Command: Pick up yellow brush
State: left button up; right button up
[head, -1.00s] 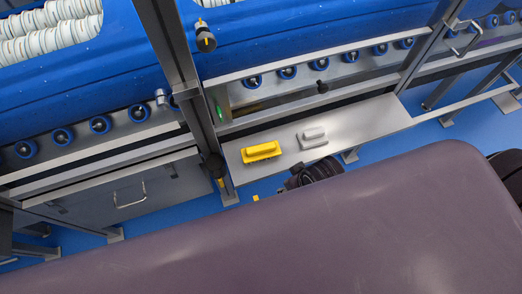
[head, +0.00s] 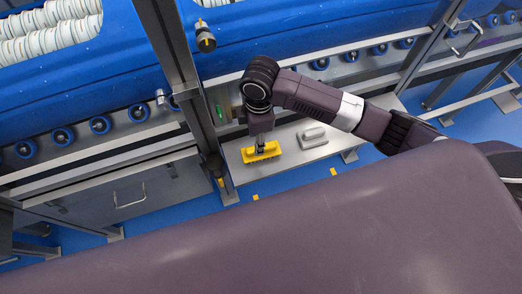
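The yellow brush (head: 269,154) is at the left part of the steel shelf (head: 365,125) in the head view. Its toothed lower edge shows toward me. My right gripper (head: 260,146) points down on it from above, its narrow fingers at the brush's top handle. The fingers look closed on the handle, though they are small and partly hidden by the wrist. Whether the brush is just clear of the shelf I cannot tell. My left gripper is not in view.
A grey brush-like block (head: 314,136) lies on the shelf just right of the yellow brush. A steel post (head: 190,90) stands close on the left. The shelf's right part is clear.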

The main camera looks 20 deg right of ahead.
aim_at(272, 148)
jog(key=shift+w+d+r, duration=0.15)
jog(key=shift+w+d, duration=0.35)
jog(key=shift+d, duration=0.35)
notch_tip(272, 148, down, 8)
jog(key=shift+r+p, duration=0.15)
jog(key=shift+p, duration=0.65)
jog(key=shift+c, duration=0.4)
jog(key=shift+w, duration=0.1)
grip_shut()
